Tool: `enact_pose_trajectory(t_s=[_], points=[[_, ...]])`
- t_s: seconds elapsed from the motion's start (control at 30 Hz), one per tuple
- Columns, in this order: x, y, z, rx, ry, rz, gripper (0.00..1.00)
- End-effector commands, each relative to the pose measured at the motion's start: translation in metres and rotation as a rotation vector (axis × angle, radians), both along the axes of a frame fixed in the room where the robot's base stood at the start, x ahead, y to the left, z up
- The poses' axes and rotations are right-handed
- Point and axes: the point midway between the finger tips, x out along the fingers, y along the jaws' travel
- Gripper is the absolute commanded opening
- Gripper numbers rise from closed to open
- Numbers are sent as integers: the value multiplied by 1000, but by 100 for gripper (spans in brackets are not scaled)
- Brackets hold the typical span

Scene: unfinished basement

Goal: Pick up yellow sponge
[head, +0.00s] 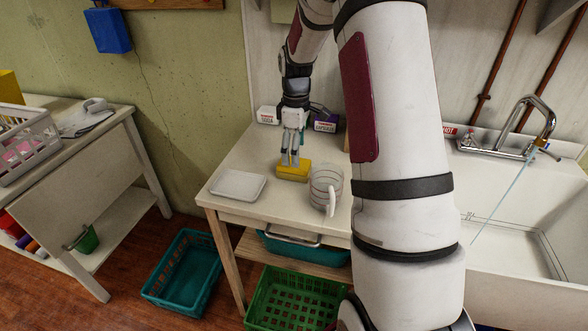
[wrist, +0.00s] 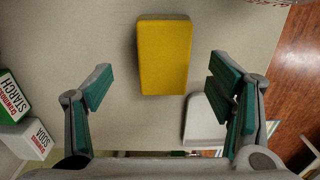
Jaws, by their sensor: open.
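The yellow sponge (head: 293,171) lies flat on the white table (head: 262,205). In the wrist view the sponge (wrist: 164,56) is a plain yellow block, fully visible, ahead of and between the fingers. My gripper (head: 291,163) points down close to the sponge in the head view. In the wrist view my gripper (wrist: 158,82) has its two green-padded fingers wide apart, with nothing between the pads. I cannot tell the exact height of the fingertips over the sponge.
A white tray (head: 238,185) lies left of the sponge, and a clear measuring jug (head: 326,188) stands close on its right. Boxes (head: 325,126) stand behind. A sink (head: 513,245) is at the right. Crates (head: 184,270) sit on the floor.

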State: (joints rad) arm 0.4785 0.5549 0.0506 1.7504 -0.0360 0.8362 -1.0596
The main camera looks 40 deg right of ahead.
Motion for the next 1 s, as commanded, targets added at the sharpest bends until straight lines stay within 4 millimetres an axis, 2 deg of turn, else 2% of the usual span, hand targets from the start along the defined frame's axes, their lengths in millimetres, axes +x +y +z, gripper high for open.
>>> enact_pose_trajectory(t_s=[0.33,0.67,0.87,0.9,1.0], points=[[-6,1,-44,1,3,0,75],[-6,1,-51,1,1,0,75],[-6,1,-51,1,1,0,30],[-6,1,-51,1,1,0,26],[-6,1,-51,1,1,0,25]])
